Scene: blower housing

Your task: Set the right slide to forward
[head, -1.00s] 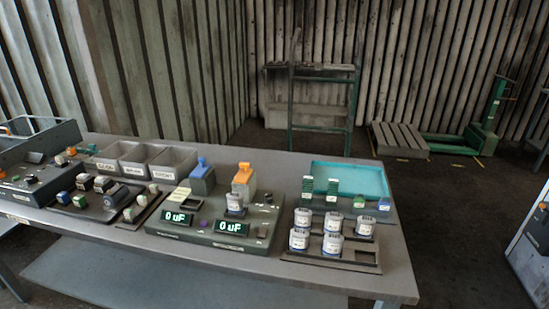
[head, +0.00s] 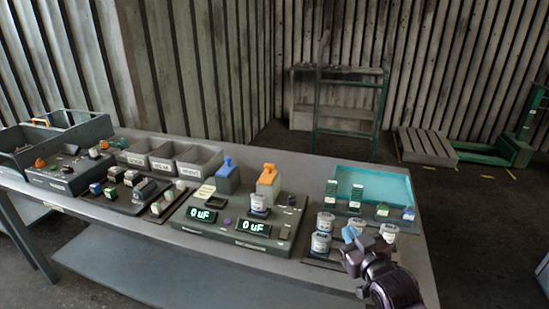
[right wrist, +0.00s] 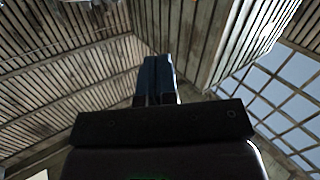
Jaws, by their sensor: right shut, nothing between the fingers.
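A dark test unit (head: 240,238) with two green-lit displays, both reading 0 uF, stands at the middle of the table. On its back edge are a slide with a blue handle (head: 227,166) at left and the right slide with an orange handle (head: 268,175). A white-and-dark capacitor (head: 260,204) stands just in front of the orange slide. My right gripper (head: 351,234) is shut and empty, over the capacitor tray to the right of the unit and apart from the slide. Its blue fingertips (right wrist: 157,75) show close together in the right wrist view. My left gripper is not in view.
Several white capacitors (head: 321,242) stand in a tray beneath and beside my right gripper. A teal tray (head: 388,180) lies behind them. Grey bins (head: 162,158) and parts trays fill the table's left side. The table's front edge (head: 150,235) is bare.

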